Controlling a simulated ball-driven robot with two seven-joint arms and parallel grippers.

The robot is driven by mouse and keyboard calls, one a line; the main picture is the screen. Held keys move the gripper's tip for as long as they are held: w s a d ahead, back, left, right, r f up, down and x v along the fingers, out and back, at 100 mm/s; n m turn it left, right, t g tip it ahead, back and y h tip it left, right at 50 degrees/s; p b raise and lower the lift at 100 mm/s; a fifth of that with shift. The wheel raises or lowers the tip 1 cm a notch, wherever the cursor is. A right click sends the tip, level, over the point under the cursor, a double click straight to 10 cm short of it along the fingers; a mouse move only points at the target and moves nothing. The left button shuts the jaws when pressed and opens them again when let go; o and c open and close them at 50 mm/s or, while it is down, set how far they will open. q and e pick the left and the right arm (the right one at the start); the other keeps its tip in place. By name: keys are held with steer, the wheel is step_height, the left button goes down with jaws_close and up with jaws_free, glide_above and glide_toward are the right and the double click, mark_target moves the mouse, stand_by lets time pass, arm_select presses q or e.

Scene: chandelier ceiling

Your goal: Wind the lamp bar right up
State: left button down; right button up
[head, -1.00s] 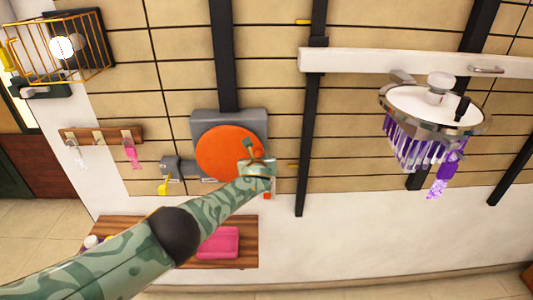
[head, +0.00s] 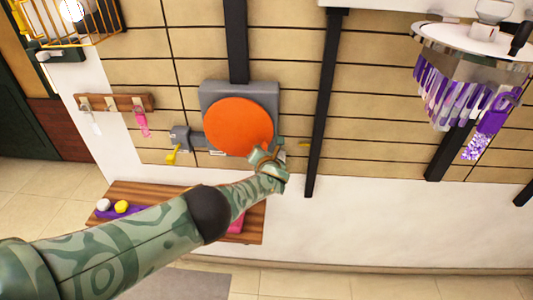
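The orange wheel (head: 238,126) is mounted on a grey plate (head: 290,96) on the wall, left of centre. My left gripper (head: 264,157) is at the wheel's lower right edge. Its fingers are small and overlap the rim, so I cannot tell whether they are closed on a handle. The pale lamp bar (head: 400,5) is at the top right, mostly cut off by the picture's edge. A round lamp (head: 460,42) with purple and clear hanging pieces shows below it. My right gripper is not in view.
A grey box (head: 181,137) with a yellow lever (head: 172,156) sits left of the wheel. A peg rail (head: 115,102) holds a pink tag. Below is a wooden bench (head: 160,192) with small objects. A dark post (head: 323,110) stands right of the wheel.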

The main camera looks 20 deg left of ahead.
arm_select(q)
steer(key=shift+s+f, duration=0.15)
steer(key=shift+f, duration=0.25)
steer(key=c, duration=1.2)
jaws_free()
steer(key=shift+r, duration=0.1)
